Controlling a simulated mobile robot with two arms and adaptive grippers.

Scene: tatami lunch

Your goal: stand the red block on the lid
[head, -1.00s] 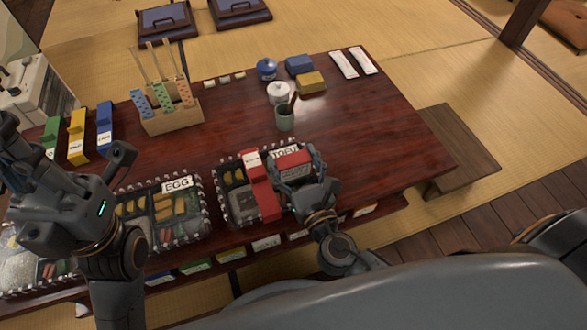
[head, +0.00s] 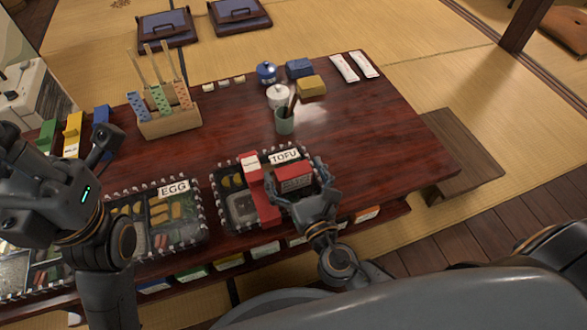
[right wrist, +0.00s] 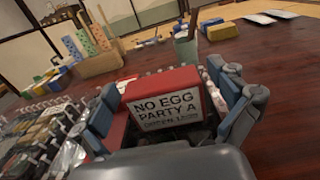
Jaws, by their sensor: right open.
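The red block (head: 293,178), with a white label reading "NO EGG PARTY A", is over the near part of the clear-lidded box marked TOFU (head: 284,157). It looks upright in the right wrist view (right wrist: 165,100). My right gripper (head: 300,182) is open, with one finger on each side of the block; the right wrist view shows this too. The block's underside is hidden, so its contact with the lid cannot be seen.
A red stepped stand (head: 260,192) is close to the block's left. The EGG box (head: 173,188) lies further left. A green cup (head: 284,121), white pot (head: 278,96) and wooden holder (head: 170,122) stand behind. The table's right side (head: 390,140) is clear.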

